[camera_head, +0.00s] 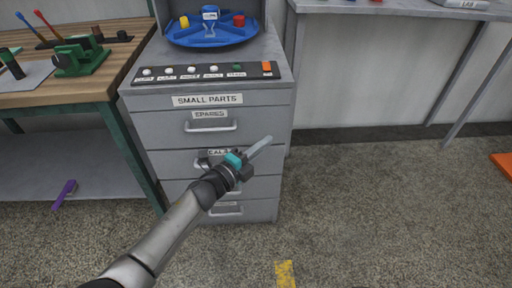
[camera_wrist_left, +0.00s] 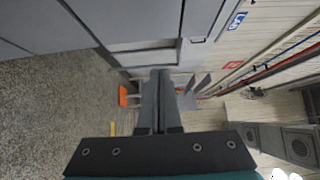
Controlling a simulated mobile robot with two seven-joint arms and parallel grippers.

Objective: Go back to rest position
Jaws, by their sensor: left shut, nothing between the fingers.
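My left gripper (camera_head: 258,149) reaches in from the lower left in the head view, in front of the grey drawer cabinet (camera_head: 143,126). Its fingers are together and hold nothing. In the left wrist view the two fingers of the left gripper (camera_wrist_left: 161,75) lie side by side, pointing away from the camera. The gripper hides part of a middle drawer and its label. My right gripper is in neither view.
A blue round tray (camera_head: 212,41) with small parts stands on the cabinet. A workbench (camera_head: 102,95) with a green vise (camera_head: 80,58) stands at the left. A purple item (camera_head: 64,194) lies below it. The floor at the right is mostly clear.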

